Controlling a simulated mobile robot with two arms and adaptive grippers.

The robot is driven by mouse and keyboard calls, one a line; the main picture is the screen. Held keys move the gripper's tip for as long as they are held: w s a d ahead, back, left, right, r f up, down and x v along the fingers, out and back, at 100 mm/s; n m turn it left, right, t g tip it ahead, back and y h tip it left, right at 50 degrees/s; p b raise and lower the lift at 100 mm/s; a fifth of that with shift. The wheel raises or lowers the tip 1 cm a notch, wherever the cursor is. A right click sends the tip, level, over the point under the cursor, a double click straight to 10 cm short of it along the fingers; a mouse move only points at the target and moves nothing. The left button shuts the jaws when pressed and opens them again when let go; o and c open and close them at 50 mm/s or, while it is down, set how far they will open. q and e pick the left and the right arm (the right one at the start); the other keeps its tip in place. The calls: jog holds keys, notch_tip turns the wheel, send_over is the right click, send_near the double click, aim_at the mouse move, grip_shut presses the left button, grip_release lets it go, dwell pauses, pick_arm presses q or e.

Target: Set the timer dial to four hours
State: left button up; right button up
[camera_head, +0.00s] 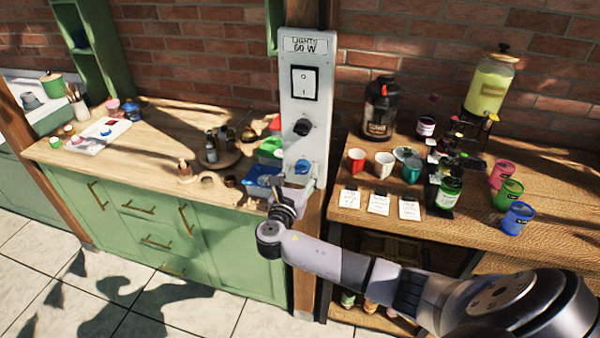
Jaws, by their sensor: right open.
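A pale control panel (305,85) is fixed upright to the wooden post. It carries a rocker switch (305,82), a black round knob (302,127) below it, and a blue knob (302,167) near the bottom. I cannot tell for sure which knob is the timer dial, and its markings and setting are too small to read. My right gripper (279,188) is open, below and a little left of the blue knob, apart from the black knob. Whether it touches the panel's lower part cannot be told. My left gripper is out of view.
Blue, green and red bins (262,176) crowd the panel's left side. A green cabinet counter (120,150) holds a round tray of bottles (222,157). On the right wooden table (470,230) stand mugs (384,163), cards, tins and a drink dispenser (488,85).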

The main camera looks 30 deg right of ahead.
jog(key=shift+c, duration=0.4)
jog(key=c, duration=1.1)
jog(key=shift+o, duration=0.2)
